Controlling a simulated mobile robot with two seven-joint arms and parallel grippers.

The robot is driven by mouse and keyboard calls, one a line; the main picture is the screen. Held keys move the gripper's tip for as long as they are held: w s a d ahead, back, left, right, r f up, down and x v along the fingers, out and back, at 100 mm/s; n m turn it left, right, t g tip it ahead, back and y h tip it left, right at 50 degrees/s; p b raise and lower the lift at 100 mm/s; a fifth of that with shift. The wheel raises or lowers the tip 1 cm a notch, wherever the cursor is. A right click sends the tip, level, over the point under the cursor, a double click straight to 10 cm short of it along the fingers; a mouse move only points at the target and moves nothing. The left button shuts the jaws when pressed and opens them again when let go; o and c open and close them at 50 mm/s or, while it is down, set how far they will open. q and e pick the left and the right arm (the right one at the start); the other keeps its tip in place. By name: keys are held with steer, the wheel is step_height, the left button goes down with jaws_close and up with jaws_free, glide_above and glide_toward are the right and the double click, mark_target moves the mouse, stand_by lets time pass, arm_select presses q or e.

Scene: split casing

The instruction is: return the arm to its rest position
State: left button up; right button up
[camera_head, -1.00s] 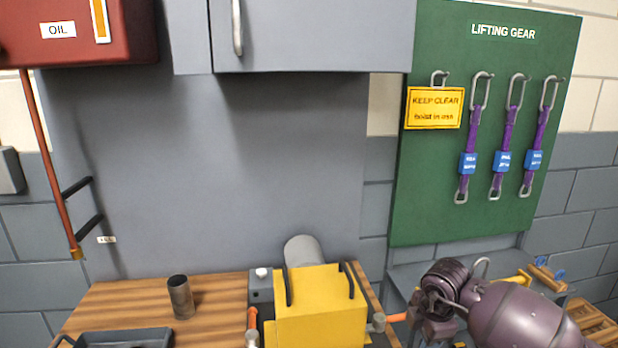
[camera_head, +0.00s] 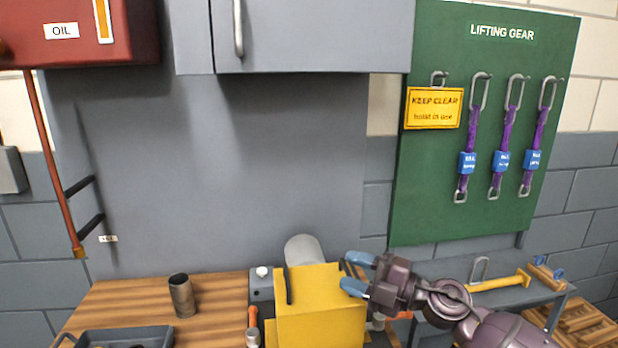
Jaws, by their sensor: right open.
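My right arm comes in from the lower right. My right gripper (camera_head: 356,274) is open, with its two blue-tipped fingers pointing left. The fingers show in front of the right side of the yellow casing (camera_head: 318,318) on the wooden bench; I cannot tell whether they touch it. No object shows between the fingers. The arm covers part of the grey side table. My left gripper is not in view.
A metal cup (camera_head: 182,296) and a dark tray (camera_head: 124,338) are on the wooden bench (camera_head: 225,290) at left. A grey side table (camera_head: 545,292) holds a yellow-handled tool (camera_head: 500,283). The green lifting-gear board (camera_head: 430,190) hangs behind.

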steer(key=s+d+f+m+t+h, duration=0.2)
steer(key=d+f+m+t+h, duration=0.2)
steer(key=d+f+m+h, duration=0.45)
steer(key=s+d+f+m+t+h, duration=0.3)
steer(key=d+f+m+t+h, duration=0.25)
steer(key=m, duration=0.55)
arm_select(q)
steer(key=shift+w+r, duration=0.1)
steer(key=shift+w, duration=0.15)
arm_select(e)
steer(key=s+d+f+m+g+h, duration=0.1)
steer(key=s+d+f+m+g, duration=0.1)
steer(key=s+f, duration=0.7)
steer(key=s+d+f+m+g+h, duration=0.2)
steer(key=s+f, duration=0.6)
steer(key=s, duration=0.4)
steer(key=d+m+g, duration=0.1)
steer(key=m+g, duration=0.1)
steer(key=m, duration=0.1)
steer(key=shift+d+f+m, duration=0.15)
steer(key=shift+f+m, duration=0.2)
steer(key=shift+f, duration=0.05)
